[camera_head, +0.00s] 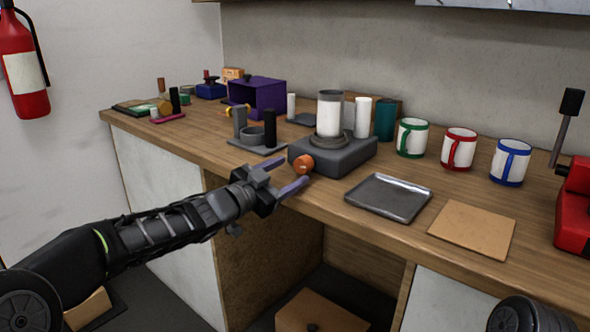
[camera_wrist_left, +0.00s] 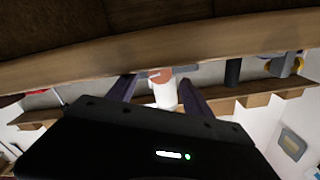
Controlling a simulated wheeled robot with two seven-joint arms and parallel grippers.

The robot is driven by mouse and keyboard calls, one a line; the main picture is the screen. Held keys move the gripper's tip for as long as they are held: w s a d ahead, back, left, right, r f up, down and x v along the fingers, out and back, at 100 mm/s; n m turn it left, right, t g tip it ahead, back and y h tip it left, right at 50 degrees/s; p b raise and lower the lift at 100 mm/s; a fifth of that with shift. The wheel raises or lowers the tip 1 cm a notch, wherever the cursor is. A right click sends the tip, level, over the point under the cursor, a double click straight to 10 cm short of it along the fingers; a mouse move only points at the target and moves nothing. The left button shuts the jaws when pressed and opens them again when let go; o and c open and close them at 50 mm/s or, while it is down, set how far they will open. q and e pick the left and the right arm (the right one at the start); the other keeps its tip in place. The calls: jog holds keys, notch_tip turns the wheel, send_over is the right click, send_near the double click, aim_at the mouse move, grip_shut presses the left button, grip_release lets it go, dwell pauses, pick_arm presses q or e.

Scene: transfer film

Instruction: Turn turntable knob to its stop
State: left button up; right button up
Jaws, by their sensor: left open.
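The turntable (camera_head: 338,158) is a dark grey box on the wooden counter, with a round plate on top carrying a white cylinder (camera_head: 329,118). Its orange knob (camera_head: 302,165) sticks out of the front left side. My left gripper (camera_head: 292,174) is open and empty in front of the knob, with its two purple-grey fingers pointing toward it. The orange knob (camera_wrist_left: 161,75) also shows in the left wrist view, between the finger directions and beyond the tips. I cannot tell any contact. My right gripper is not in view; a dark part of my body shows at the bottom right.
A grey metal tray (camera_head: 387,196) and a tan square board (camera_head: 473,230) lie right of the turntable. A grey holder with cylinders (camera_head: 255,143) stands to its left. Several mugs (camera_head: 459,148) stand behind. The counter's front edge is close below the gripper.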

aim_at(300, 167)
pick_arm(q)
jog(key=v, duration=0.4)
jog(key=shift+s, duration=0.15)
jog(key=n+p, duration=0.2)
jog(key=p, duration=0.2)
jog(key=n+p, duration=0.2)
jog(key=p, duration=0.2)
jog(key=shift+w+d+p, duration=0.1)
jog(key=shift+w+p, duration=0.2)
jog(key=x, duration=0.8)
